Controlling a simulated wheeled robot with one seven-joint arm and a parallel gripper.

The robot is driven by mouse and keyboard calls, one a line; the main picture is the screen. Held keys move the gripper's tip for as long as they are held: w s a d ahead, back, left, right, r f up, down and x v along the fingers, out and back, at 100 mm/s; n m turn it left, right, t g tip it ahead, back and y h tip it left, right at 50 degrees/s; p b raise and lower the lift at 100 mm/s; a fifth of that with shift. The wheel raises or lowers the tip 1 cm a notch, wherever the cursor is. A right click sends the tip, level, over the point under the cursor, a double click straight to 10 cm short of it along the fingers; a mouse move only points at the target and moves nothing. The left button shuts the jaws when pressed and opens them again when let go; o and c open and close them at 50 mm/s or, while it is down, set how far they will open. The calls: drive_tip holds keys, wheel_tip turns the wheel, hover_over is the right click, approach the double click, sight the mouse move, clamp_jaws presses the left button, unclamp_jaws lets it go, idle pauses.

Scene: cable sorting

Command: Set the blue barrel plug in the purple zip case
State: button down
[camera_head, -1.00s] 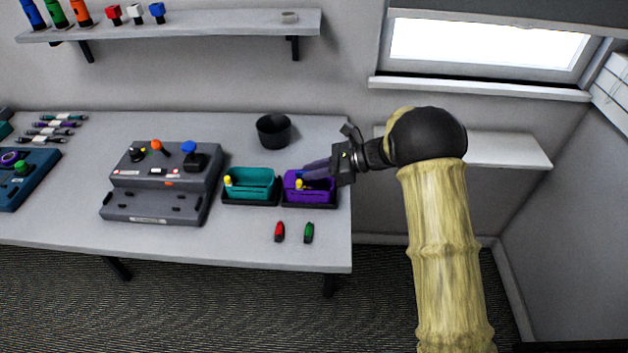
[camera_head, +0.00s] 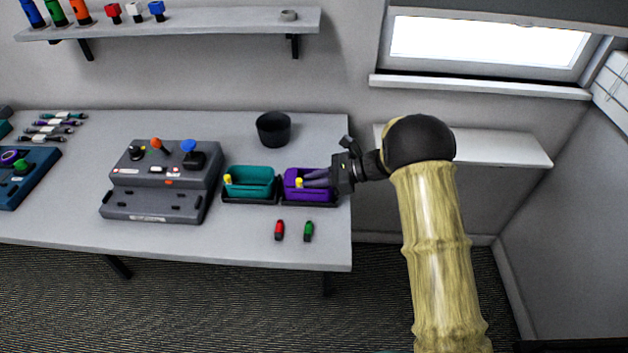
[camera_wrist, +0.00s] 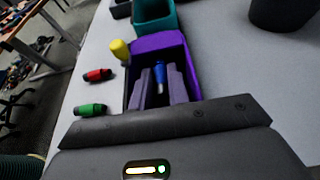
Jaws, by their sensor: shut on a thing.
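The purple zip case (camera_head: 310,194) stands at the right end of the table, with a yellow knob at its left front corner. It also shows in the wrist view (camera_wrist: 157,42). My gripper (camera_head: 307,176) reaches into the case from the right. In the wrist view its two fingers (camera_wrist: 160,80) point down into the case, shut on the blue barrel plug (camera_wrist: 159,74). The plug is between the fingers, within the case's outline; its lower end is hard to see, so I cannot tell if it touches the floor. The head view hides the plug.
A teal case (camera_head: 250,184) stands left of the purple one. A red piece (camera_head: 279,230) and a green piece (camera_head: 308,231) lie in front. A black cup (camera_head: 273,129) stands behind. A grey device (camera_head: 160,182) is further left. The table's right edge is close.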

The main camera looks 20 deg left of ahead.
drive_tip(key=shift+s+d+f+b, duration=0.1)
drive_tip(key=shift+s+f+b, duration=0.05)
drive_tip(key=shift+f+b, duration=0.45)
drive_tip(key=c, duration=1.6)
unclamp_jaws()
drive_tip(key=shift+f, duration=0.1)
drive_tip(key=shift+r+p, duration=0.65)
drive_tip(key=shift+p, duration=0.35)
drive_tip(key=shift+d, duration=0.3)
drive_tip(key=v, duration=0.4)
drive_tip(key=b+v, duration=0.1)
drive_tip(key=v, duration=0.6)
drive_tip(key=shift+w+d+r+b, duration=0.1)
drive_tip(key=shift+w+r+b, duration=0.15)
drive_tip(key=shift+r+b, duration=0.15)
